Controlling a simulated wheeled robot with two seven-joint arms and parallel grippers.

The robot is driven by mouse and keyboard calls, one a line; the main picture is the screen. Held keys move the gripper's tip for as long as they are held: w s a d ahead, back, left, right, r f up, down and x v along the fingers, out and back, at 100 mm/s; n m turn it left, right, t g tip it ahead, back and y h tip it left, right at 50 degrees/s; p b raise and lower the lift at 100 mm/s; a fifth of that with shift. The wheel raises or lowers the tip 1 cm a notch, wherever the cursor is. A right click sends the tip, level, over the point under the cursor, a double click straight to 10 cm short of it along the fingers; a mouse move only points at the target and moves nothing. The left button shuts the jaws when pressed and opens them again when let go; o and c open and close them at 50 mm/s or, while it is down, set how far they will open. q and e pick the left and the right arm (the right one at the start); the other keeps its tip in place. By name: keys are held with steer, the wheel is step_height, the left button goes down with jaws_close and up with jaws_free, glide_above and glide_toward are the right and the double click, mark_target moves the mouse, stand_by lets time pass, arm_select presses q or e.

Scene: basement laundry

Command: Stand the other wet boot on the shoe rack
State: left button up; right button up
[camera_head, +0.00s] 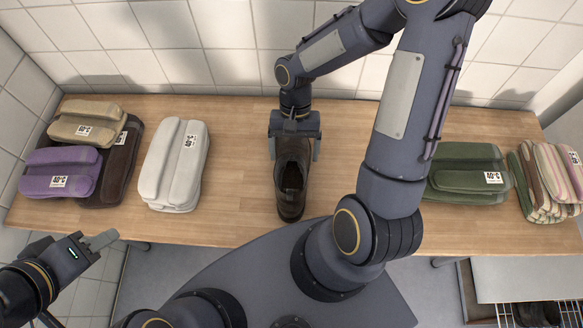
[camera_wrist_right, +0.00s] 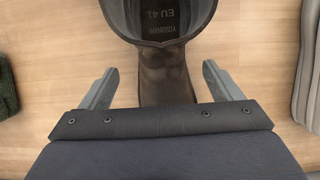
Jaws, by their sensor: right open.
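A dark brown boot (camera_head: 290,182) stands upright on the wooden table, its open top facing up. In the right wrist view the boot (camera_wrist_right: 165,85) shows an "EU 41" mark inside its shaft. My right gripper (camera_head: 295,150) is open at the boot's far end, with one finger on each side; the right wrist view shows gaps between the fingers (camera_wrist_right: 157,80) and the boot. My left gripper (camera_head: 100,240) is empty off the table's front left; its jaw opening is unclear. The wire shoe rack (camera_head: 482,314) is partly visible at lower right, with dark footwear (camera_head: 536,313) on it.
Folded purple (camera_head: 62,175), beige (camera_head: 88,122) and white (camera_head: 175,165) laundry lies on the table's left. Green (camera_head: 465,170) and striped (camera_head: 545,180) piles lie on the right. The tiled wall stands behind. Bare wood (camera_head: 235,190) lies between the white pile and the boot.

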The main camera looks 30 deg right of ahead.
glide_above(293, 175)
step_height(293, 175, down, 5)
steer(key=shift+f, duration=0.1)
steer(key=shift+c, duration=0.2)
steer(key=c, duration=1.4)
steer(key=shift+c, duration=0.8)
steer(key=shift+p, duration=0.3)
steer(key=shift+r, duration=0.25)
